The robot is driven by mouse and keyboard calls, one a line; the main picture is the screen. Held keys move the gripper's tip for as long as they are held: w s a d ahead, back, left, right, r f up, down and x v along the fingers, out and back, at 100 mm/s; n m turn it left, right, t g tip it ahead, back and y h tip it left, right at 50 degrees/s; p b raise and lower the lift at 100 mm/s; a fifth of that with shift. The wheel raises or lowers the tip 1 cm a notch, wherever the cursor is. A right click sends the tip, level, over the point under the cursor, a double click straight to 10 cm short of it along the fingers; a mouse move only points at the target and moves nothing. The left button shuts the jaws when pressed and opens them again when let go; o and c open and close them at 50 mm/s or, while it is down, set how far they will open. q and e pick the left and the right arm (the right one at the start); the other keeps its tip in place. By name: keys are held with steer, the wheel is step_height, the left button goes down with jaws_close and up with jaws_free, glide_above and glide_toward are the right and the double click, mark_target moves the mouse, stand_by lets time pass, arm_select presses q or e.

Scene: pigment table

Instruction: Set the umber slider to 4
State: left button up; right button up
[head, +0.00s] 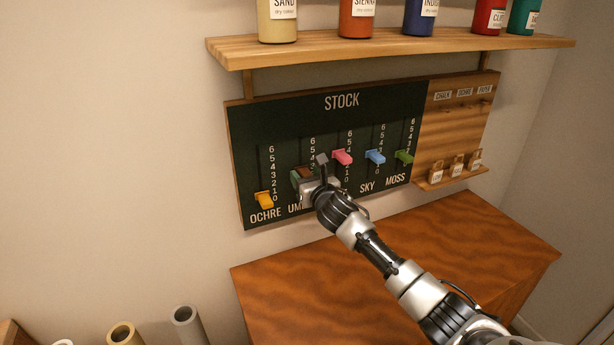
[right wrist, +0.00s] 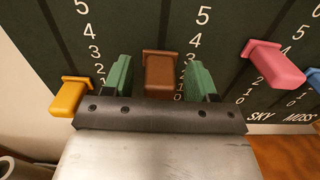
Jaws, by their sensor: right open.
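The umber slider's brown knob (head: 304,172) is on the dark STOCK board (head: 285,132), second from the left. In the right wrist view the brown knob (right wrist: 160,72) stands between the two green finger pads of my right gripper (right wrist: 161,80), with a narrow gap on each side. My right gripper (head: 308,173) is open around the knob and not closed on it. The 4 and 5 of the umber scale show above the knob; the knob sits below the 4. Its exact reading is hidden by the knob and fingers. My left gripper is out of view.
Beside it are the yellow ochre knob (head: 264,199) near the scale's bottom and a pink knob (head: 342,157). Blue (head: 375,157) and green (head: 404,157) knobs are farther right. A bottle shelf (head: 390,47) is above; a wooden cabinet (head: 300,290) is below.

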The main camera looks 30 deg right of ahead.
jaws_close()
steer(key=shift+r+p, duration=1.15)
steer(key=shift+r, duration=0.2)
steer(key=shift+f, duration=0.1)
jaws_free()
steer(key=shift+s, duration=0.15)
